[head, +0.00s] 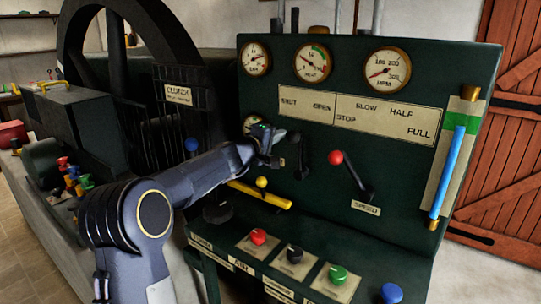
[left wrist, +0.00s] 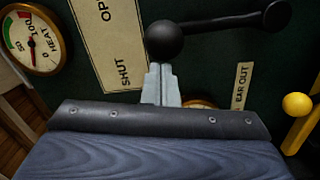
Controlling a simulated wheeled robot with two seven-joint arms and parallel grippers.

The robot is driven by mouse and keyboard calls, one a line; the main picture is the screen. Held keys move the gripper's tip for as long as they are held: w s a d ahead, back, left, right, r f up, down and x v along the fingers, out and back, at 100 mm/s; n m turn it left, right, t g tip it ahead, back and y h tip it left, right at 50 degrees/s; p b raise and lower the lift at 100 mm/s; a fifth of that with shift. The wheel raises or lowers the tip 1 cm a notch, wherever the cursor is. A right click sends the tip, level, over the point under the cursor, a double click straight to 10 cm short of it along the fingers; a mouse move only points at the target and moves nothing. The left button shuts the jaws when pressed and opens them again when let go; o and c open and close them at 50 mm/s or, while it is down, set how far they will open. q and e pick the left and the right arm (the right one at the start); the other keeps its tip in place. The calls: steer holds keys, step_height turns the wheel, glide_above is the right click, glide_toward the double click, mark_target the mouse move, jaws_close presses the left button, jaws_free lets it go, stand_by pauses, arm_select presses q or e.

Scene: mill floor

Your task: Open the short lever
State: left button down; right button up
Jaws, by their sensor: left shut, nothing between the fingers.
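The short lever (head: 301,157) is black with a round black knob, on the dark green panel below the SHUT and OPEN plate (head: 306,104). It stands nearly upright from its pivot. In the left wrist view its knob (left wrist: 164,40) is beside the plate, between the two words, and its pivot end is at the upper right. My left gripper (head: 274,158) is left of the lever, its pale fingertips (left wrist: 160,78) together and empty, just beside the knob. I cannot tell if they touch it. My right gripper is not in view.
A red-knobbed lever (head: 350,174) labelled SPEED is to the right. A yellow bar (head: 259,194) with a yellow ball (head: 261,182) lies below my left gripper. Coloured buttons (head: 338,274) line the lower ledge. A blue rod (head: 447,172) is at the right edge.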

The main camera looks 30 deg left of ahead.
arm_select(q)
steer(key=d+m+b, duration=0.5)
steer(key=d+b, duration=0.1)
steer(key=d, duration=0.1)
steer(key=shift+s+d+m, duration=0.3)
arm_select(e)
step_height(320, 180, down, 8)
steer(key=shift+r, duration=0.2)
arm_select(q)
steer(key=shift+d+f, duration=0.1)
steer(key=shift+f, duration=0.1)
